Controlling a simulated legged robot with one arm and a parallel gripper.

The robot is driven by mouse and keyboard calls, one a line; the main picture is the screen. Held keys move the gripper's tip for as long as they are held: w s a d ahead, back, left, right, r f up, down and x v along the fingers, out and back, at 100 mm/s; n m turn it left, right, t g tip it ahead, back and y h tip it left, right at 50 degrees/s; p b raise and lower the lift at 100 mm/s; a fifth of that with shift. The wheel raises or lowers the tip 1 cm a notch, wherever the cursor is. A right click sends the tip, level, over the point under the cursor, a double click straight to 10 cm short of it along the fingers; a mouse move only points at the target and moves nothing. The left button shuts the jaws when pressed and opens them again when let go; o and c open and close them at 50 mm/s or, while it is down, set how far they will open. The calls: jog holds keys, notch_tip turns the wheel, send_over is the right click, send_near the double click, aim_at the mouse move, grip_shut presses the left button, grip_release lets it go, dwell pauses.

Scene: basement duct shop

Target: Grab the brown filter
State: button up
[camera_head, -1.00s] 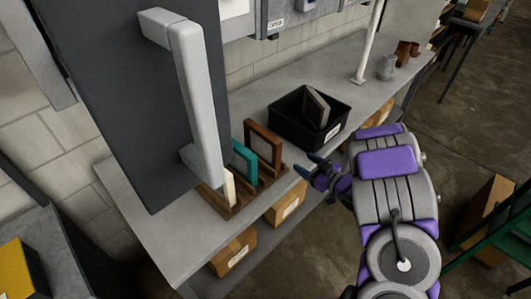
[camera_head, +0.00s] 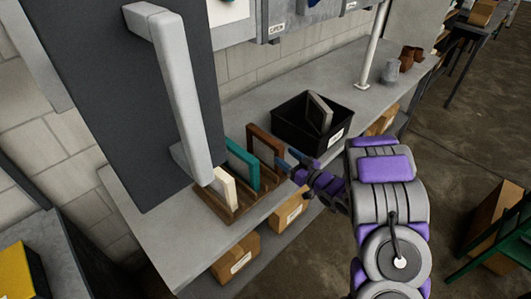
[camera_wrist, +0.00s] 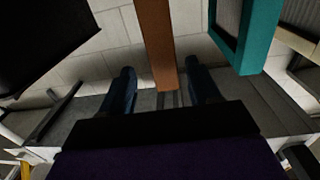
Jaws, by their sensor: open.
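The brown filter (camera_head: 264,144) stands upright in the right part of a wooden rack (camera_head: 232,208) on the bench. Beside it to the left stand a teal filter (camera_head: 241,165) and a cream filter (camera_head: 223,186). My gripper (camera_head: 287,160) is at the right side of the brown filter. In the wrist view, the brown filter's edge (camera_wrist: 158,45) points down between my two open fingers (camera_wrist: 162,90), with a finger on either side. I cannot tell whether either finger touches it. The teal filter (camera_wrist: 258,35) is just right of the right finger in that view.
A black bin (camera_head: 300,130) holding a grey filter (camera_head: 319,113) stands close behind the rack. A large dark panel with a grey handle (camera_head: 175,80) hangs at the left. Cardboard boxes (camera_head: 235,258) sit below the bench (camera_head: 160,240).

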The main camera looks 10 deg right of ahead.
aim_at(274, 149)
jog(key=shift+w+a, duration=0.15)
jog(key=shift+w, duration=0.15)
jog(key=x, duration=0.3)
jog(key=b+x, duration=0.1)
jog(key=x, duration=0.1)
jog(key=shift+s+a, duration=0.15)
jog(key=shift+a, duration=0.3)
jog(key=shift+w, duration=0.25)
jog(key=shift+d, duration=0.15)
jog(key=shift+c, duration=0.6)
jog(key=c, duration=1)
jog(key=shift+o, duration=0.2)
jog(key=shift+r, duration=0.15)
